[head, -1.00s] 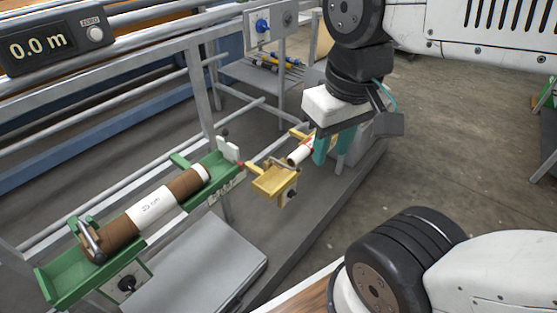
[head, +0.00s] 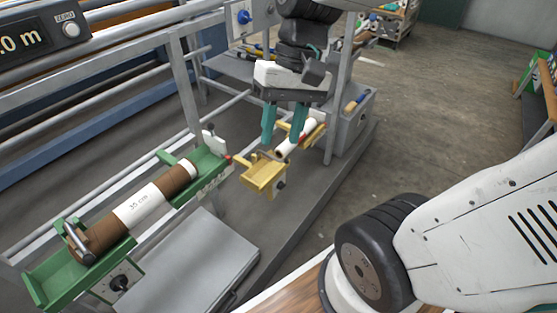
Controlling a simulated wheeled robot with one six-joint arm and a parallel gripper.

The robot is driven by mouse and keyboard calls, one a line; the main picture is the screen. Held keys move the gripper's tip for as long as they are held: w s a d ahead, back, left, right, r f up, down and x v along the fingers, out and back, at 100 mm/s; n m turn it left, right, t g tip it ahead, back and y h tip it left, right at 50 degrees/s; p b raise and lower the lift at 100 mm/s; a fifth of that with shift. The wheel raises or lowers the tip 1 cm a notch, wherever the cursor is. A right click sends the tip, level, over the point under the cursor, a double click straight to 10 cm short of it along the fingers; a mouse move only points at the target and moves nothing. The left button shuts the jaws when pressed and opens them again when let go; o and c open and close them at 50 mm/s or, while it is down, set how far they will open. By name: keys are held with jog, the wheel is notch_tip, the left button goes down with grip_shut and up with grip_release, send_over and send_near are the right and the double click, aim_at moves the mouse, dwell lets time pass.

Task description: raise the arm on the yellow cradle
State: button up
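The yellow cradle (head: 262,178) is near the picture's middle, right of the green cradle. A thin white roll (head: 288,149) lies along it, partly hidden behind my gripper. A small dark bar, which looks like the cradle's arm (head: 268,155), sits low at the roll's near end; its details are too small to tell. My gripper (head: 283,139) has teal fingers pointing down, spread apart with a gap between them. It is over the yellow cradle and seems empty. I cannot tell whether the fingertips touch the roll.
A green cradle (head: 53,279) holds a brown roll (head: 102,235) with a white "35 cm" band. A grey frame post (head: 186,92) stands behind the cradles. A grey box (head: 190,262) is below. Open floor (head: 420,110) lies to the right.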

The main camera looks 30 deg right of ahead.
jog(key=w+d+f+m+y, duration=0.1)
jog(key=w+f+m+y, duration=0.25)
jog(key=w, duration=0.35)
jog(key=w+d+f+m+t+y, duration=0.1)
jog(key=w+d+f+m+y, duration=0.1)
jog(key=w+f+y, duration=0.3)
jog(key=w+d+f+m+y, duration=0.1)
jog(key=w+f+m, duration=0.2)
jog(key=w, duration=0.5)
jog(key=w+d+f+m+t+y, duration=0.2)
jog(key=w+d+f+m+t, duration=0.55)
jog(key=f, duration=0.45)
jog(key=m+t+h, duration=0.7)
jog(key=m+t, duration=0.2)
jog(key=m, duration=0.2)
send_near(271, 158)
jog(key=x, duration=0.4)
jog(key=r+x, duration=0.1)
jog(key=x, duration=0.1)
grip_shut()
